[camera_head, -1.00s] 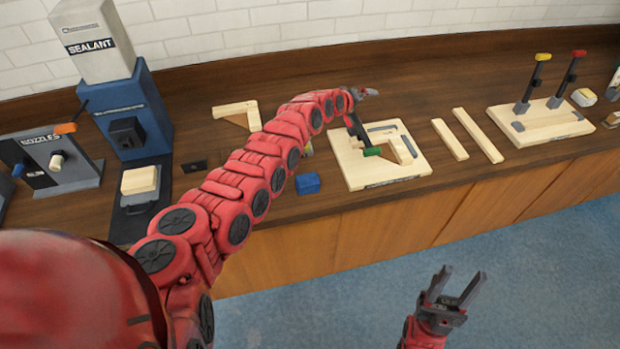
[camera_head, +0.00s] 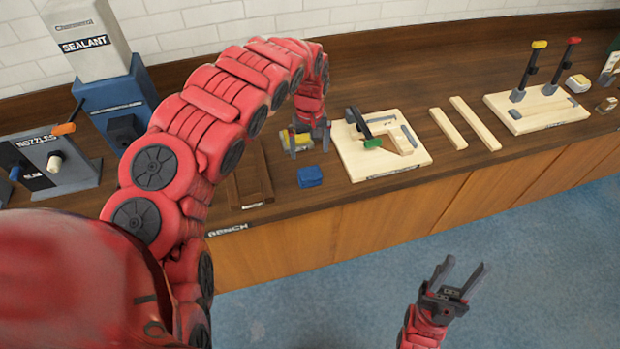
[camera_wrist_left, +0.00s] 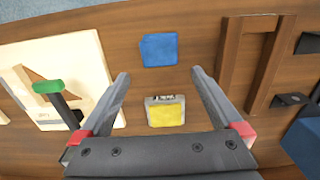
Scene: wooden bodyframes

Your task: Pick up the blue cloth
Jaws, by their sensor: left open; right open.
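The blue cloth (camera_head: 310,176) is a small folded square lying on the wooden bench, left of the clamp board. In the left wrist view the blue cloth (camera_wrist_left: 159,49) lies flat ahead of the fingertips, roughly centred between them. My left gripper (camera_head: 310,150) is open and points down over the bench, just behind the cloth. In the left wrist view the left gripper (camera_wrist_left: 160,75) frames a yellow-and-grey block, and nothing is held. My right gripper (camera_head: 458,277) is open and empty in front of the bench, above the blue floor.
The yellow block (camera_wrist_left: 165,111) sits close to the cloth. A light board with a green-handled clamp (camera_head: 380,150) is to the right, and a brown wooden frame (camera_head: 247,182) to the left. Two wooden strips (camera_head: 460,128) lie further right. Bench front edge is near the cloth.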

